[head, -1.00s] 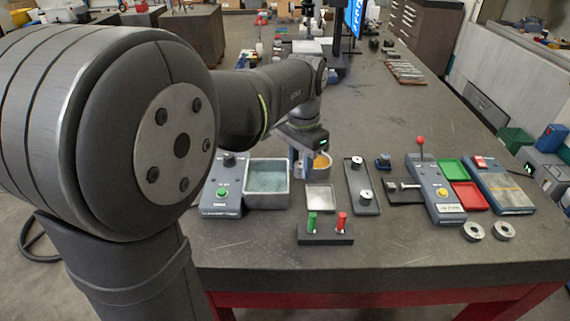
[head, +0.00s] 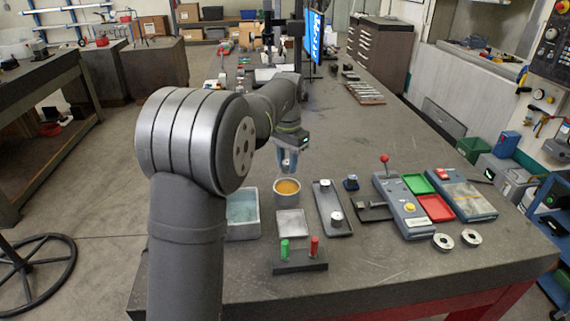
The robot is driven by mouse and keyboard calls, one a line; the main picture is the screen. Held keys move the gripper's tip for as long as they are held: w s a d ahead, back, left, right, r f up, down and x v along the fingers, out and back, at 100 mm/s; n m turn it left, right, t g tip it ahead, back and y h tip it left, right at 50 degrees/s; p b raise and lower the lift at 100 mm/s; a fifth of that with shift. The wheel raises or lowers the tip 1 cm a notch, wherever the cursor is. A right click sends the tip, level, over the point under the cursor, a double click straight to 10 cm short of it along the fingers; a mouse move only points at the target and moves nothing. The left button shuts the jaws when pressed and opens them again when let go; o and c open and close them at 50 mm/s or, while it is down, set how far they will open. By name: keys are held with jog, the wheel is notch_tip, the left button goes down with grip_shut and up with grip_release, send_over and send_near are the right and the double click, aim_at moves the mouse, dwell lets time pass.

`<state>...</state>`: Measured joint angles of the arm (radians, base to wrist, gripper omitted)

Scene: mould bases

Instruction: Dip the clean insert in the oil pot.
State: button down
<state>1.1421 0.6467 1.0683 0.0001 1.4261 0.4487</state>
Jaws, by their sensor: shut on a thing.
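The oil pot (head: 276,199) is a small round grey pot with amber liquid (head: 288,187) in it. My gripper (head: 288,168) points down just behind and above the pot's far rim in the picture. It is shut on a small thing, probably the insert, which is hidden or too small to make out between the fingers. I cannot tell whether its lower end is over the pot's opening. The amber surface shows clear.
A basin of bluish liquid (head: 257,221) stands left of the pot. A square plate (head: 293,223), a peg block (head: 300,263) and a long tray (head: 326,208) with metal pieces sit close by. A lever box (head: 404,213) and green and red trays stand to the right.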

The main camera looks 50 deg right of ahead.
jog(key=shift+f, duration=4.3)
jog(key=shift+r, duration=0.1)
jog(key=shift+r, duration=3.45)
jog(key=w+a+n, duration=0.1)
jog(key=w+a, duration=0.2)
jog(key=w, duration=0.2)
jog(key=w+a+f+n, duration=0.1)
jog(key=w+a+n, duration=0.1)
jog(key=w+a, duration=0.2)
jog(key=w+a+f+n, duration=0.1)
jog(key=w+a+n, duration=0.1)
jog(key=w, duration=0.6)
jog(key=shift+w+a, duration=0.1)
jog(key=shift+a, duration=0.65)
jog(key=w+a+f+n, duration=0.2)
jog(key=w+a+n, duration=0.3)
jog(key=w+a, duration=0.85)
jog(key=s+a+f+n, duration=0.2)
jog(key=a+f, duration=0.5)
jog(key=a, duration=0.3)
jog(key=s+a+f+n, duration=0.3)
jog(key=a+f, duration=0.5)
jog(key=a, duration=0.3)
jog(key=s+a+f+n, duration=0.2)
jog(key=a+f, duration=0.5)
jog(key=a, duration=0.4)
jog(key=shift+s+a+f+n, duration=0.25)
jog(key=shift+s+n, duration=0.15)
jog(key=shift+n, duration=0.2)
